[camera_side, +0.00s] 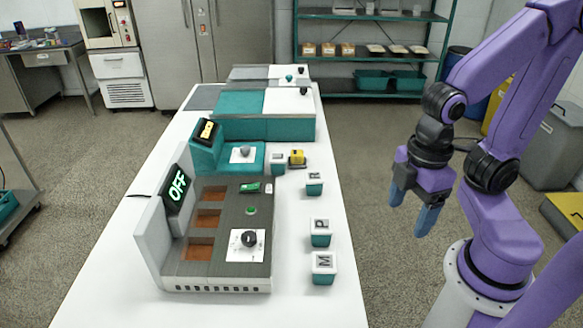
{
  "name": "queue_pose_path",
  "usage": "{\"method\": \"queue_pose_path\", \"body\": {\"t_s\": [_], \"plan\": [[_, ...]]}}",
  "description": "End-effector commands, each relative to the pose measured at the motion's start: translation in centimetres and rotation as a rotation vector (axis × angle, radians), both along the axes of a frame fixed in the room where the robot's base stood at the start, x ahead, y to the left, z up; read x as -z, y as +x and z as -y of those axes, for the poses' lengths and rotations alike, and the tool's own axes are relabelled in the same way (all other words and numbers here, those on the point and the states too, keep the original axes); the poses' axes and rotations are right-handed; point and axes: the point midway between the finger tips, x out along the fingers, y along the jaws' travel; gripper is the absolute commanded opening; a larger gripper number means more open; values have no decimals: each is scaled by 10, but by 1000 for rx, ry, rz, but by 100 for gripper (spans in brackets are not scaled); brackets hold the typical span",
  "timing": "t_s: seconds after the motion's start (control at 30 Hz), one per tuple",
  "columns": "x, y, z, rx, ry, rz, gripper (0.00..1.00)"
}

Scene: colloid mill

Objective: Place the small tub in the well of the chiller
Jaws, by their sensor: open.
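Several small teal tubs with white lettered lids stand on the white table. One marked M (323,268) and one marked P (320,232) are at the front right. A smaller-looking tub (314,184) is farther back, its letter too small to read. Another tub (278,163) stands by the teal device. I cannot tell for sure which is the small tub. A grey unit (222,209) with three square brown-floored wells, possibly the chiller, has a display reading OFF (177,188). My gripper (411,208) is open and empty, right of the table, fingers down, apart from every tub.
A teal device with a dark yellow-lit display (207,131) and knob stands behind the grey unit. A yellow item (297,158) sits beside it. Long teal-and-white boxes (265,115) fill the table's far end. The table's right front strip is clear around the tubs.

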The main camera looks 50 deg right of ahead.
Motion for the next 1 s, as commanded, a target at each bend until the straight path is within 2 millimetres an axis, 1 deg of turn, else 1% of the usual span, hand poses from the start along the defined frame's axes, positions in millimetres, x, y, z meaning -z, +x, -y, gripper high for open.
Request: {"method": "queue_pose_path", "body": {"t_s": [0.07, 0.17, 0.27, 0.47, 0.5, 0.67, 0.8, 0.87, 0.9, 0.97, 1.0], "plan": [[0, 3, -2, 11, 1, 2, 74], [-2, 16, -8, 60, 1, 12, 74], [-4, 41, -18, 158, 2, 31, 74], [-8, 110, -39, 421, 7, 82, 74], [-8, 124, -41, 473, 8, 92, 74], [-7, 183, -47, 682, 13, 134, 74], [-4, 234, -44, 862, 18, 172, 74], [-2, 255, -40, 939, 20, 187, 74], [0, 269, -37, 991, 22, 200, 74], [3, 290, -32, 1068, 25, 216, 74], [4, 303, -27, 1118, 27, 228, 74]]}}
